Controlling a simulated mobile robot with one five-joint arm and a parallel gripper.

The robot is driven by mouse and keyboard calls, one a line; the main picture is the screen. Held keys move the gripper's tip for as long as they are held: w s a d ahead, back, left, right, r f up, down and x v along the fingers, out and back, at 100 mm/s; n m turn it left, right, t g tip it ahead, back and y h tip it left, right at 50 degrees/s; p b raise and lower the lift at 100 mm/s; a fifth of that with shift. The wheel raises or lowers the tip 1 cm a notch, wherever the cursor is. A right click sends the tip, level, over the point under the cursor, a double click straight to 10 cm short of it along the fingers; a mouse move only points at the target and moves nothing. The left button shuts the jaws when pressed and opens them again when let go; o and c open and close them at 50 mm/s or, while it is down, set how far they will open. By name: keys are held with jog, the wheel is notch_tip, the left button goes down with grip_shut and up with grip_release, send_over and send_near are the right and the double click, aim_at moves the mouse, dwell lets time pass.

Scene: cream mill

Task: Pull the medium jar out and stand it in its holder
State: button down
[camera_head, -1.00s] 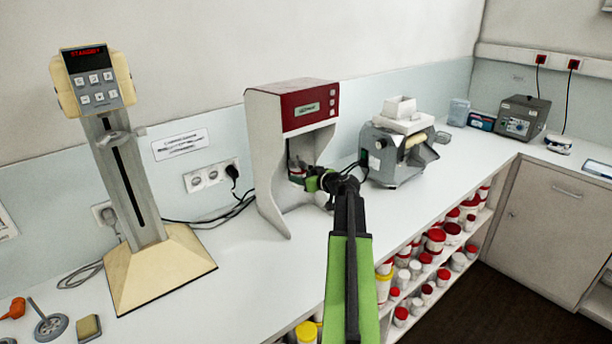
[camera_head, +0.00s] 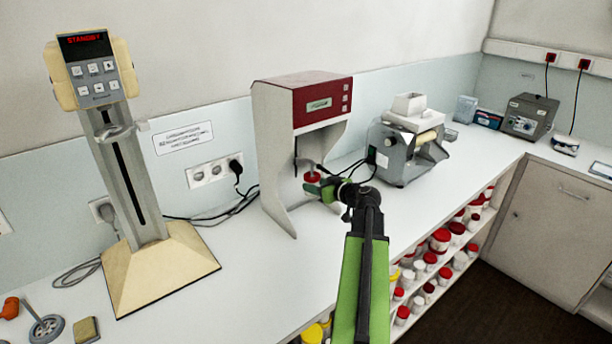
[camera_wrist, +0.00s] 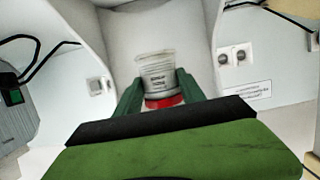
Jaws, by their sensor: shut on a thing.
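A white jar with a red lid (camera_wrist: 157,72) sits between the two green fingers of my gripper (camera_wrist: 158,92) in the wrist view. Dark print shows on its side. In the head view the jar's red part (camera_head: 312,177) shows at the open front of the white and red machine (camera_head: 322,104). My gripper (camera_head: 318,190) is shut on the jar there. The jar's lower part is partly hidden by the gripper. I cannot tell which thing is the holder.
A grey mill (camera_head: 405,145) stands close to the right of the machine. A tall stand with a display (camera_head: 135,160) is at left. The counter (camera_head: 260,270) is clear between the stand and my arm. Shelves below hold several jars with red lids (camera_head: 441,235).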

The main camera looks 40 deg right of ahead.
jog(key=v, duration=0.2)
jog(key=f+v, duration=0.1)
jog(key=v, duration=0.1)
jog(key=shift+s, duration=0.35)
dwell(0.4)
